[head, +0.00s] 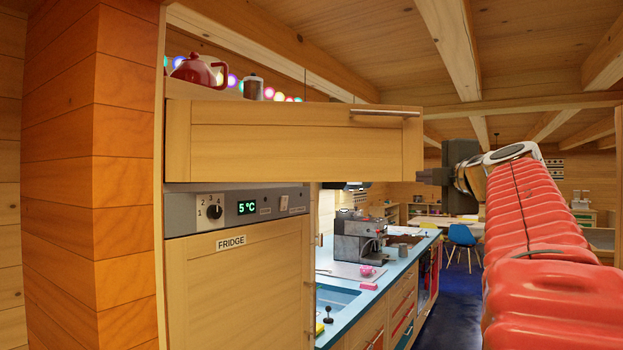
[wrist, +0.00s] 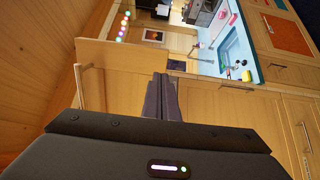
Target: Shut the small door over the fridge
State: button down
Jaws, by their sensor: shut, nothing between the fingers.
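The small wooden door (head: 290,145) over the fridge stands open in the head view, swung out past the right side of the fridge front. Its metal handle (head: 385,112) is near the top right. My gripper (head: 424,177) is just right of the door's free edge, near its lower corner. In the wrist view the dark fingers (wrist: 162,98) are shut and empty, with a wooden panel that looks like the door (wrist: 115,58) close to their left. I cannot tell whether they touch it. The fridge (head: 240,290) below is closed, with a control panel showing 5 °C.
A red teapot (head: 194,69) and a jar (head: 253,88) stand on top of the cabinet, near colored lights. A log wall (head: 65,180) is at the left. Beyond the fridge, a blue counter (head: 345,318) carries a coffee machine (head: 358,240). Open floor lies to the right.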

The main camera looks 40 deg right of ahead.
aim_at(409, 177)
jog(key=shift+x, duration=2.35)
